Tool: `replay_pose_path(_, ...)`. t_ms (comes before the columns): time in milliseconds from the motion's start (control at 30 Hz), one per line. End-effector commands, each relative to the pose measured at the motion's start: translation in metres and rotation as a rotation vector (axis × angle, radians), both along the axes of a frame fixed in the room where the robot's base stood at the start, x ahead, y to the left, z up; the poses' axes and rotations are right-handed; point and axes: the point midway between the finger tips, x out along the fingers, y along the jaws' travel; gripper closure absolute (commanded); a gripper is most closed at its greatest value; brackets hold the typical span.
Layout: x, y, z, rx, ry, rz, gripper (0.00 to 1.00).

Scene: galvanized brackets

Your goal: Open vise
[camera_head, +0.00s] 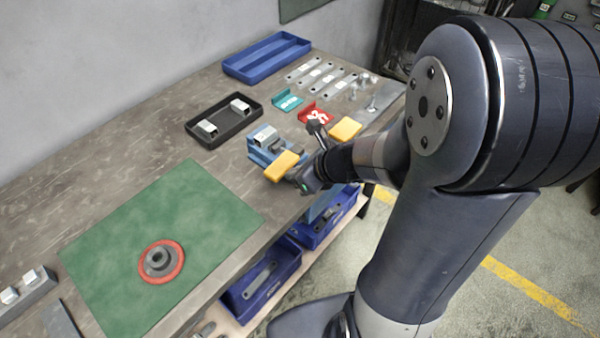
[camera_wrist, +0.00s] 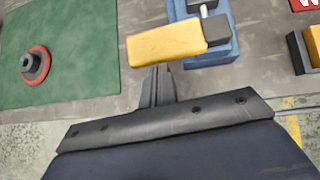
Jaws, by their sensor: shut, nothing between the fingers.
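The blue vise (camera_head: 265,146) stands at the front edge of the workbench, with a pale grey metal part at its top. Its blue body also shows at the top of the wrist view (camera_wrist: 214,50). A yellow block-shaped handle (camera_wrist: 163,44) with a dark end lies in front of the vise; whether it is joined to the vise is not clear. It also shows in the head view (camera_head: 281,165). My gripper (camera_wrist: 158,70) is shut and empty. In the wrist view its fingertips are just below the yellow handle; contact cannot be told.
A second yellow block (camera_head: 345,129) is right of the vise, near a red bracket (camera_head: 314,114). A black tray (camera_head: 222,137) is behind left, a blue tray (camera_head: 266,61) at the back. A green mat (camera_head: 195,215) bears a red-rimmed disc (camera_head: 161,262). Blue bins (camera_head: 262,300) sit below the bench.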

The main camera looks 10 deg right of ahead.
Motion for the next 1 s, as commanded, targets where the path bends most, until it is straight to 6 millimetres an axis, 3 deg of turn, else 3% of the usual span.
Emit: replay_pose_path(1000,0.0011,-0.0049,0.0003,-0.001,-0.001,0.004,1.0)
